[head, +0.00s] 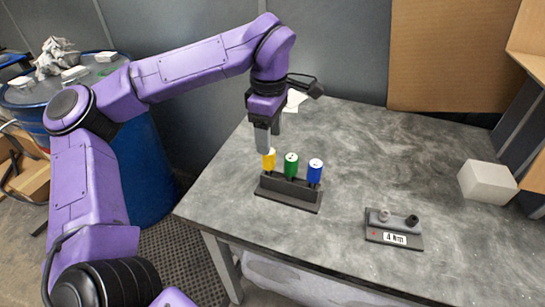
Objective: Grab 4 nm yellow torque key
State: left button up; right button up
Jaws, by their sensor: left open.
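The yellow torque key (268,160) stands upright at the left end of a dark rack (288,193) on the grey table. A green key (291,167) and a blue key (315,171) stand to its right in the same rack. My left gripper (266,146) points down right at the top of the yellow key, and its fingers partly cover the key's upper edge. It is open. I cannot tell whether the fingers touch the key. My right gripper is not in view.
A small dark stand (394,241) with a "4 Nm" label and two knobs sits at the table's front right. A white block (487,181) lies at the right edge. Cardboard (452,55) leans at the back. A blue barrel (143,165) stands left of the table (345,140).

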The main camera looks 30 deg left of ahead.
aim_at(269, 169)
pick_arm(q)
notch_tip(269, 169, down, 6)
jog(key=shift+s+a+r, duration=0.1)
jog(key=shift+r, duration=0.05)
jog(key=shift+s+f, duration=0.1)
jog(key=shift+f, duration=0.35)
jog(key=shift+c, duration=0.3)
grip_shut()
